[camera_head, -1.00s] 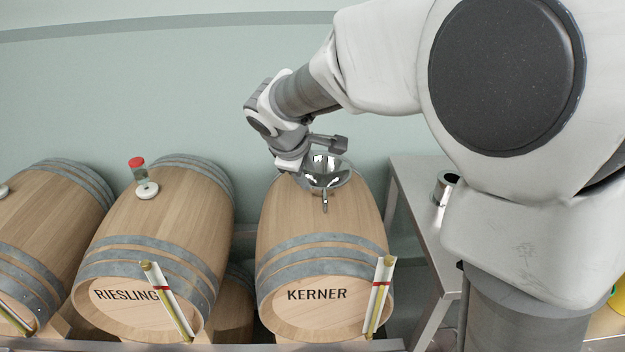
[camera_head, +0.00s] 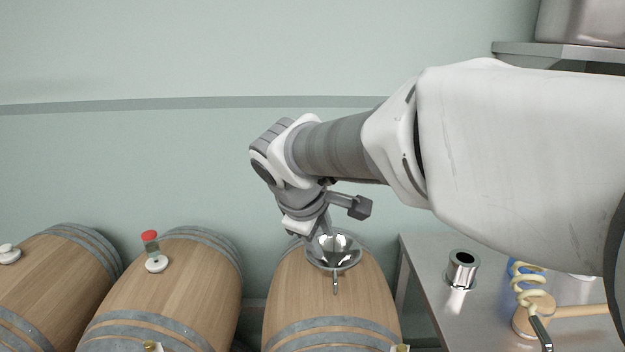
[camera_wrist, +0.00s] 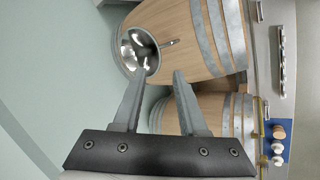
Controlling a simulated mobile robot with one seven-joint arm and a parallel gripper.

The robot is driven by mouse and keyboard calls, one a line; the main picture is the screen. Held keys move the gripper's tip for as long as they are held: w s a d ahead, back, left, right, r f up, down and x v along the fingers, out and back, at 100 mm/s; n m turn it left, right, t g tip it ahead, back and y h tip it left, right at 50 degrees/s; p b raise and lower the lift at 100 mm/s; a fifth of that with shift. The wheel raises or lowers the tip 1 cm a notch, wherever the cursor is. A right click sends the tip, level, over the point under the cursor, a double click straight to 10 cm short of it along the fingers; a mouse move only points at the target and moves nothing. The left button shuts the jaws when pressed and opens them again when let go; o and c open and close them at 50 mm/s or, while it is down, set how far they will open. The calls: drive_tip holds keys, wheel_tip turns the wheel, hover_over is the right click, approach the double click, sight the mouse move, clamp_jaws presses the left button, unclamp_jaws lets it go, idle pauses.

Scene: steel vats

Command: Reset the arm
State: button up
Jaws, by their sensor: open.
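My gripper (camera_wrist: 159,75) is open and empty in the wrist view, with its two grey fingers apart. A shiny steel funnel (camera_head: 333,250) with a small handle sits on top of the right-hand barrel (camera_head: 330,305). The funnel also shows beyond my left finger in the wrist view (camera_wrist: 137,47). In the head view, my gripper (camera_head: 312,228) hangs beside and behind the funnel's rim, and its fingertips are partly hidden. I cannot tell whether a finger touches the rim. My arm reaches in from the right, stretched across the picture above the barrels.
More barrels stand left, the nearer one (camera_head: 175,290) with a red-capped jar (camera_head: 150,243) and a white bung (camera_head: 157,264) on it. A steel table (camera_head: 415,262) at right holds a metal cylinder (camera_head: 462,270), a mallet (camera_head: 535,316) and a coiled hose (camera_head: 524,275). The wall above is clear.

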drive_tip(key=s+d+m+y, duration=0.1)
drive_tip(key=s+d+m, duration=0.5)
drive_tip(key=s, duration=0.4)
drive_tip(key=s+d+m+y+p, duration=0.1)
drive_tip(key=s+d+m, duration=0.5)
drive_tip(key=s, duration=0.4)
drive_tip(key=shift+s+d+f+y+p, duration=0.2)
drive_tip(key=shift+d+f+y+p, duration=0.1)
drive_tip(key=shift+d+f, duration=0.1)
drive_tip(key=shift+d+m, duration=0.15)
drive_tip(key=shift+m, duration=0.15)
